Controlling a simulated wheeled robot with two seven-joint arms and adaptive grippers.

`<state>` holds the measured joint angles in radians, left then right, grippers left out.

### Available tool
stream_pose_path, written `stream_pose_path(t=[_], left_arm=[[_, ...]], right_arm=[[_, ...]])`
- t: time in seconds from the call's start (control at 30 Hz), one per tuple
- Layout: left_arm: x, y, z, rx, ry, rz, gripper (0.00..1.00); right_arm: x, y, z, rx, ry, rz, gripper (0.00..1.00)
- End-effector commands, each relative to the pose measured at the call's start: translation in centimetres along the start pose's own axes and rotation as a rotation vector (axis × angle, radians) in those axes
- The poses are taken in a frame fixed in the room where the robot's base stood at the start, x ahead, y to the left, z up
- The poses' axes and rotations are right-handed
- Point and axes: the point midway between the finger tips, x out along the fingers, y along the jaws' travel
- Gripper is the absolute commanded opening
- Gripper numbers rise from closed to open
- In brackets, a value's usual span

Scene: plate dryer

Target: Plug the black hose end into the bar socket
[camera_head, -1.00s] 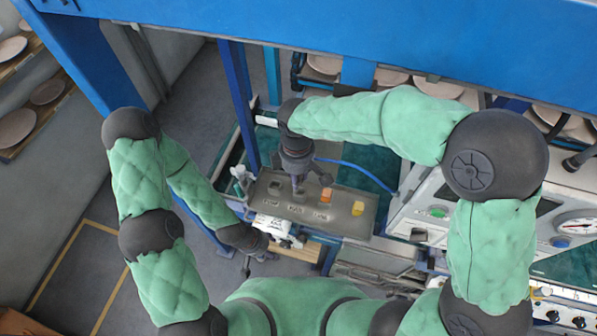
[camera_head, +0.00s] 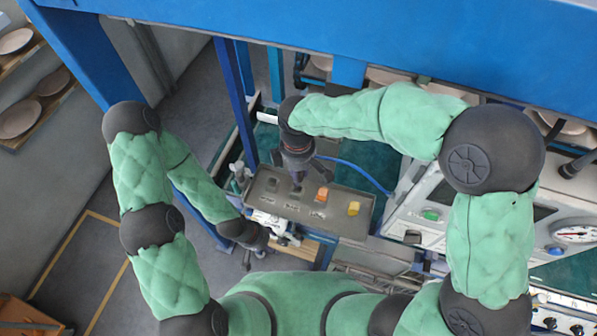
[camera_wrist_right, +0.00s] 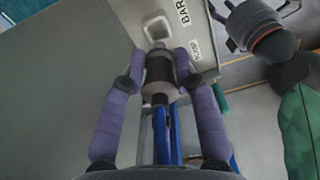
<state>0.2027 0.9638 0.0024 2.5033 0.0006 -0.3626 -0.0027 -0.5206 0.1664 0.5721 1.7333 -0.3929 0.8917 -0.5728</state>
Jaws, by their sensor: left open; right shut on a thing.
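My right gripper (camera_wrist_right: 160,75) is shut on the black hose end (camera_wrist_right: 160,68), a dark cylinder with a grey tip, with the blue hose (camera_wrist_right: 167,135) behind it. The tip points at the grey socket panel (camera_wrist_right: 120,35), close to a square socket (camera_wrist_right: 155,28) beside the BAR and PUMP labels. I cannot tell whether the tip touches the panel or which label the socket belongs to. In the head view my right gripper (camera_head: 298,178) is above the panel (camera_head: 335,221), and hides the hose end. My left gripper (camera_head: 285,238) is open by the panel's front edge.
An orange plug (camera_head: 321,194) and a yellow plug (camera_head: 353,208) stand on the panel, right of my right gripper. A white gauge console (camera_head: 425,210) is to the right. A blue post (camera_head: 238,105) rises behind the panel.

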Motion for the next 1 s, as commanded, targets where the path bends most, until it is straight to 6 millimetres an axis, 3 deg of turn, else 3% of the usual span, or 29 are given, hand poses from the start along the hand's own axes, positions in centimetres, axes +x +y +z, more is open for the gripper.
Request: stream_pose_path(t=[0.27, 1.0], left_arm=[[0.4, -0.1, 0.0, 0.0, 0.0, 0.0, 0.58], [3.3, -1.2, -0.1, 0.0, 0.0, 0.0, 0.58]], right_arm=[[0.1, 0.4, -0.2, 0.006, 0.01, 0.008, 0.0], [4.1, -0.1, 0.2, -0.005, 0.004, 0.004, 0.0]])
